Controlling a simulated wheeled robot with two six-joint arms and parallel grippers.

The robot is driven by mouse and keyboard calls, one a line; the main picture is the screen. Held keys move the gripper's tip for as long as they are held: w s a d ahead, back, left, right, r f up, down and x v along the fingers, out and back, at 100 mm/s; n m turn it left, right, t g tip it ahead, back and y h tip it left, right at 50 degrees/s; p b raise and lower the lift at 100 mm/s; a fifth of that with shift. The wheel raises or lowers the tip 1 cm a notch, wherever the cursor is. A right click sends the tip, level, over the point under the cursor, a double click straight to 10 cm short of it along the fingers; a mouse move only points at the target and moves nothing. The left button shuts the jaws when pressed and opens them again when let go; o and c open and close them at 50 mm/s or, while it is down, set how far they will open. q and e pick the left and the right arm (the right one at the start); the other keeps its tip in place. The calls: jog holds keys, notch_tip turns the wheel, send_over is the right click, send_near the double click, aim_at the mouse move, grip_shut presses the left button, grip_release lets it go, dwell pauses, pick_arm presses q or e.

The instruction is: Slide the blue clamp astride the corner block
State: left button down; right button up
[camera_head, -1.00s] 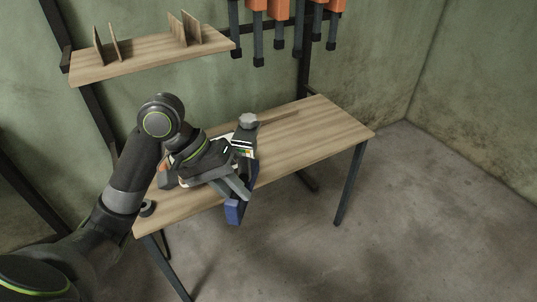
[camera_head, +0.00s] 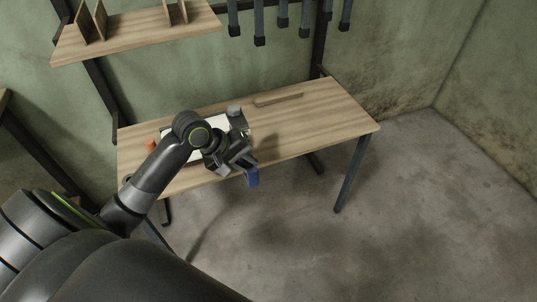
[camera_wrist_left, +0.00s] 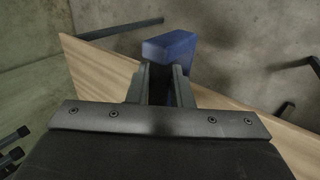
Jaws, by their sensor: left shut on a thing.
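My left gripper (camera_head: 245,165) is shut on the blue clamp (camera_head: 252,178), at the front edge of the wooden table (camera_head: 310,118). The clamp's blue end hangs in front of that edge. In the left wrist view, the clamp (camera_wrist_left: 170,44) sticks out beyond the two fingers of the gripper (camera_wrist_left: 160,84), with the tabletop behind. I cannot pick out the corner block for certain; my arm covers part of the table there. My right gripper is not in view.
A white-topped item (camera_head: 211,124) lies under my arm, with a grey round knob (camera_head: 235,110) beside it. A wooden strip (camera_head: 278,100) lies at the back. A small orange thing (camera_head: 151,142) is at left. A shelf (camera_head: 140,38) hangs above.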

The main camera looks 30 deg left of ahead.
pick_arm(q)
jog(key=shift+w+d, duration=0.2)
jog(key=shift+w, duration=0.15)
jog(key=shift+s+a, duration=0.25)
jog(key=shift+d+r+p, duration=0.15)
jog(key=shift+p, duration=0.6)
notch_tip(320, 180, down, 6)
jog(key=b, duration=0.1)
jog(key=shift+f, duration=0.25)
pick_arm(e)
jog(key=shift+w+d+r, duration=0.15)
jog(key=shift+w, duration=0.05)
pick_arm(q)
jog(key=shift+f, duration=0.4)
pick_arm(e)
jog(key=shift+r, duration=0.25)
pick_arm(q)
jog(key=shift+r+p, duration=0.1)
jog(key=shift+p, duration=0.5)
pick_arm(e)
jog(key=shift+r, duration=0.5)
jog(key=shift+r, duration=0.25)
